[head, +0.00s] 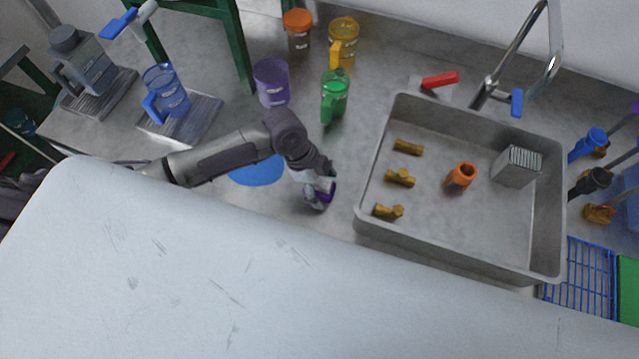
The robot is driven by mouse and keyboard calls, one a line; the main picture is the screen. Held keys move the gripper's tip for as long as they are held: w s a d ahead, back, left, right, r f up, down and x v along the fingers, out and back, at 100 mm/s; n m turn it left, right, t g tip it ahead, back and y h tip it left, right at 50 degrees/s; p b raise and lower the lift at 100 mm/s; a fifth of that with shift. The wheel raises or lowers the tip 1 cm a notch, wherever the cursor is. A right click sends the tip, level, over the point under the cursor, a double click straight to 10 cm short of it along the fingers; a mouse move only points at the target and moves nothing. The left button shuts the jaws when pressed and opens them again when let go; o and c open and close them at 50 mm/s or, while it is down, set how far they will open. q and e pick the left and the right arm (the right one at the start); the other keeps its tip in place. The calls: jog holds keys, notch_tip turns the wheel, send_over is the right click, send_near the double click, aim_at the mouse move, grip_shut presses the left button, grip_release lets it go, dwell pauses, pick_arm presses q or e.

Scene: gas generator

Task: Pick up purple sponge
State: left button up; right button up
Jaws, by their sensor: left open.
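A small purple object, which looks like the purple sponge (331,192), lies on the grey counter between the blue disc and the sink. Only its purple edge shows, as my left gripper (321,200) covers much of it. My left gripper reaches down from the left arm and is open, right at the sponge. I cannot tell whether the fingers touch it or stand around it. My right gripper is not in view.
The grey sink basin (366,215) stands close on the right, holding brass fittings (400,177), an orange part (461,175) and a grey ribbed block (517,166). A green mug (334,97), purple cup (271,83) and yellow mug (343,42) stand behind. A blue disc (258,171) lies under my arm.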

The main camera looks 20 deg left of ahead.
aim_at(323, 182)
pick_arm(q)
jog(key=c, duration=1.1)
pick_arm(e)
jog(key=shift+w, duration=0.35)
pick_arm(q)
jog(key=shift+r, duration=0.1)
jog(key=shift+c, duration=0.2)
notch_tip(323, 182, up, 10)
jog(key=shift+f+b, duration=0.1)
jog(key=shift+b, duration=0.55)
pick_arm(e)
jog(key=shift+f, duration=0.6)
